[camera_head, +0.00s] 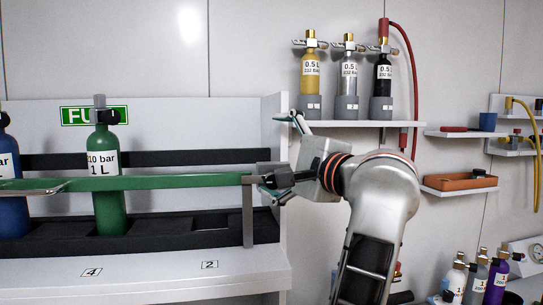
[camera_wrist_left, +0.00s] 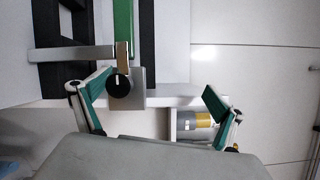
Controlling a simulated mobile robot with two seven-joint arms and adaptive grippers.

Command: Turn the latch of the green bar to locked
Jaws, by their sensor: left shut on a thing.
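The green bar (camera_head: 170,183) runs level across the front of the cylinder rack, and its end also shows in the left wrist view (camera_wrist_left: 123,20). The latch (camera_head: 268,181) sits at the bar's right end on a grey post. In the left wrist view the latch is a black round knob (camera_wrist_left: 119,86) with a white mark, beside a grey plate. Whether the latch is locked I cannot tell.
A green cylinder (camera_head: 108,180) and a blue cylinder (camera_head: 12,185) stand behind the bar. A shelf (camera_head: 350,124) with three small cylinders is above my gripper. An orange tray (camera_head: 460,183) and more bottles are at the right.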

